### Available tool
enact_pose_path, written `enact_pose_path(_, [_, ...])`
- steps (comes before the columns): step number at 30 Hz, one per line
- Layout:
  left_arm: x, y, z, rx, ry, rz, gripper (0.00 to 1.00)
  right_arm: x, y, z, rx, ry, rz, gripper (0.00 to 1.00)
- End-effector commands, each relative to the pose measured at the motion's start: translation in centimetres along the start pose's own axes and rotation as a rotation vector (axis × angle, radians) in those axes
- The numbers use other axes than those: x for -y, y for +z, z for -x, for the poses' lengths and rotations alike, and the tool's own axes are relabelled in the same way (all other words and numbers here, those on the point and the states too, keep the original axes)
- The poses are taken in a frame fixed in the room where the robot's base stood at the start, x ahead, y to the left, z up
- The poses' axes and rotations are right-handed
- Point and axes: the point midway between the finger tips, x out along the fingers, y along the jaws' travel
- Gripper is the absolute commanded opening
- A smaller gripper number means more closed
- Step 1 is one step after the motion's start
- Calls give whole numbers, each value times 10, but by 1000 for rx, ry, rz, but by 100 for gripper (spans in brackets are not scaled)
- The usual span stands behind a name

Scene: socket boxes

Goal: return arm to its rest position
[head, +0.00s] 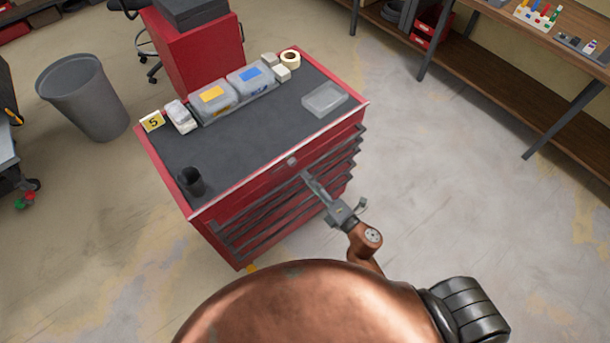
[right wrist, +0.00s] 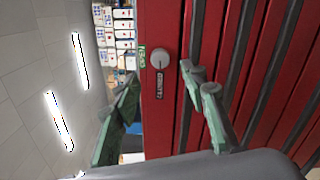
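My right gripper (head: 331,190) is in front of the drawer side of the red tool cabinet (head: 225,217) in the head view. In the right wrist view its two fingers (right wrist: 159,80) stand wide apart with nothing between them. Behind them is the cabinet's red front with a round lock (right wrist: 160,60) and dark drawer handles. I cannot tell whether a fingertip touches the cabinet. My left gripper is in neither view.
A waste bin (head: 84,97) stands left. The floor at right is clear.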

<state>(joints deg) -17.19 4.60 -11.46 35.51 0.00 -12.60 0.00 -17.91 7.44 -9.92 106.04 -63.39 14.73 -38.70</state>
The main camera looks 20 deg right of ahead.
Motion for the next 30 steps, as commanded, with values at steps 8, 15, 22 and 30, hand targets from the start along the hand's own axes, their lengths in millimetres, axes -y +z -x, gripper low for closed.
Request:
enact_pose_path(8, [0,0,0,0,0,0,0,0,0,5,0,0,0,40])
enact_pose_path(15, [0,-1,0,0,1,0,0,0,0,4,1,0,0,40])
enact_pose_path(22, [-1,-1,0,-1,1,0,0,14,0,5,6,-22,-35,40])
enact_pose_path(30, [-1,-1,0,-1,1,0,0,167,-6,32,101,-271,-419,40])
